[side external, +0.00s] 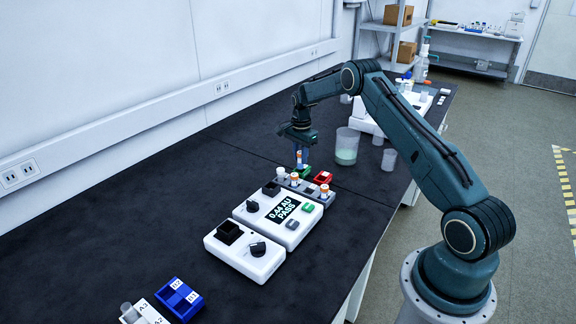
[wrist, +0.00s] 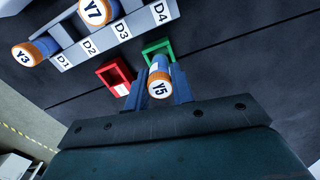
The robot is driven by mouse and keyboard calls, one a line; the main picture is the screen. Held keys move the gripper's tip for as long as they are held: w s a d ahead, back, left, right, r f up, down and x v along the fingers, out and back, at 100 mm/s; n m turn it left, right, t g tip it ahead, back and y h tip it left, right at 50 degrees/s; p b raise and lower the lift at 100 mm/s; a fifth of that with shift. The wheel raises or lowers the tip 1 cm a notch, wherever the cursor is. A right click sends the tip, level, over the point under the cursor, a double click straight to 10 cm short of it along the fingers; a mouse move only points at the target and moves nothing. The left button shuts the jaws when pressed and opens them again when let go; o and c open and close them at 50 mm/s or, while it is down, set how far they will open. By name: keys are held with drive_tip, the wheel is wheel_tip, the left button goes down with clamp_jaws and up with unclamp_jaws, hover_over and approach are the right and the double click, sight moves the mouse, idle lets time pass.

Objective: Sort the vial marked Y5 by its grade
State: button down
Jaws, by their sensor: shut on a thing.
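The vial marked Y5 (wrist: 158,84), with an orange and white cap and a blue body, is upright between the fingers of my gripper (wrist: 160,90). In the side external view, my gripper (side external: 301,150) is shut on it above the green tray (side external: 303,171). In the wrist view, the green tray (wrist: 157,47) shows just beyond the vial, and the red tray (wrist: 114,77) is beside it to the left. The vial's lower end is hidden in the wrist view. The reader's display (side external: 283,210) shows 0.44 AU PASS.
A rack (wrist: 90,46) labelled D1 to D4 holds vials Y3 (wrist: 27,53) and Y7 (wrist: 95,11). A white device with a black knob (side external: 257,249) stands in front of the reader. A beaker (side external: 347,146) stands behind the trays.

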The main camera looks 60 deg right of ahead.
drive_tip(key=shift+f, duration=1.4)
idle(0.8)
drive_tip(key=c, duration=1.1)
unclamp_jaws()
drive_tip(key=shift+r, duration=0.1)
drive_tip(key=shift+r, duration=3.95)
